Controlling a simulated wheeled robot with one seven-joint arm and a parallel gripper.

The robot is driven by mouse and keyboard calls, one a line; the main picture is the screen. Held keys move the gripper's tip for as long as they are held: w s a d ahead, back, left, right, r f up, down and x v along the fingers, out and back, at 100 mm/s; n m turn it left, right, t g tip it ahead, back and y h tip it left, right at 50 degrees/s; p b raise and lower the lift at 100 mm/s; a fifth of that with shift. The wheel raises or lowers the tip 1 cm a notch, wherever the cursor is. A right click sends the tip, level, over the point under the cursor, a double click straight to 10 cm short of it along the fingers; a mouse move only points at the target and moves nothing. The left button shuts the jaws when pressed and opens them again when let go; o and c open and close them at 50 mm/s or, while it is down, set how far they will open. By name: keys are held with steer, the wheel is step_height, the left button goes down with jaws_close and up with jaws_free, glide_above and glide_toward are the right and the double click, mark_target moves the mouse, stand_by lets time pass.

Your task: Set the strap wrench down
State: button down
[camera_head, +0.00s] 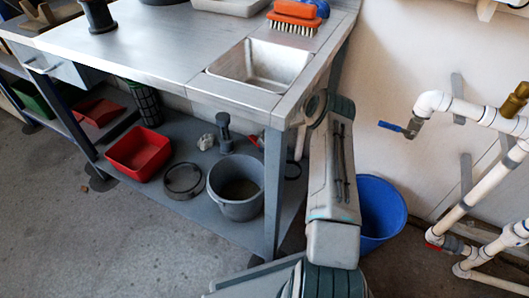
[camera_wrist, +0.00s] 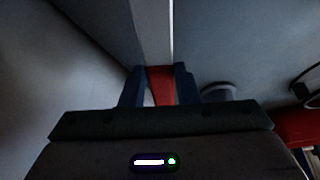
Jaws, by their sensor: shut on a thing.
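My gripper (camera_wrist: 160,75) shows in the wrist view, with two dark blue fingers closed on a red piece, which I take to be the handle of the strap wrench (camera_wrist: 160,88). Only this short red part shows between the fingers; whether a strap hangs from it is hidden. In the head view my arm reaches up beside the right end of the bench, and my gripper is not visible there. A small red bit (camera_head: 255,140) shows beneath the bench near the front leg; I cannot tell whether it is the wrench.
The metal bench (camera_head: 130,45) has a clear top left of its sink (camera_head: 262,65). An orange brush (camera_head: 293,22) lies behind the sink. The lower shelf (camera_head: 160,192) holds a grey bucket (camera_head: 237,205) and a red bin (camera_head: 138,160). A blue bucket (camera_head: 380,215) and white pipes (camera_head: 470,205) stand right.

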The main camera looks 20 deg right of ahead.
steer(key=f, duration=0.2)
steer(key=f+b, duration=0.1)
steer(key=shift+d+f, duration=0.15)
steer(key=shift+d, duration=0.15)
steer(key=c, duration=1.1)
jaws_free()
steer(key=shift+s+f, duration=0.1)
steer(key=shift+a, duration=0.1)
